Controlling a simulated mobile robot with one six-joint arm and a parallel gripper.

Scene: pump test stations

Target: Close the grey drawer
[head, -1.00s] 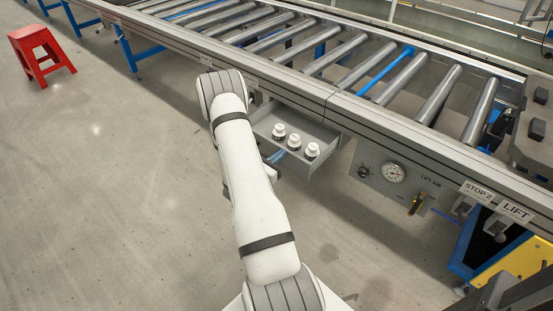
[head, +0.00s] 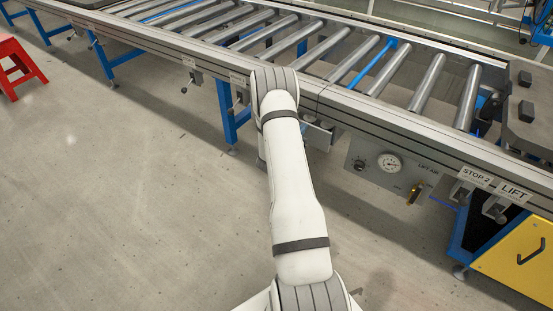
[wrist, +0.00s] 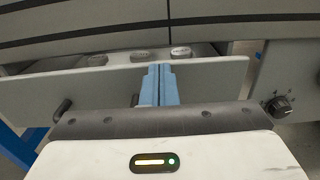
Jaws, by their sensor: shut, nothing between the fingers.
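The grey drawer (wrist: 215,78) sits under the conveyor's side beam and is still partly out in the wrist view. The tops of three pale caps show behind its front panel. A dark handle (wrist: 62,110) is on the panel's face, partly hidden by my gripper body. My gripper (wrist: 158,72) has its blue fingers shut together and empty, at the middle of the front panel; I cannot tell whether they touch it. In the head view only the right end of the drawer (head: 318,136) shows, and my arm hides the rest and the gripper.
The roller conveyor (head: 415,130) runs across above the drawer. A panel with a gauge (head: 389,163) and a knob (wrist: 281,105) is right of the drawer. A blue leg (head: 229,112) stands to its left. A red stool (head: 17,66) is far left. The floor in front is clear.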

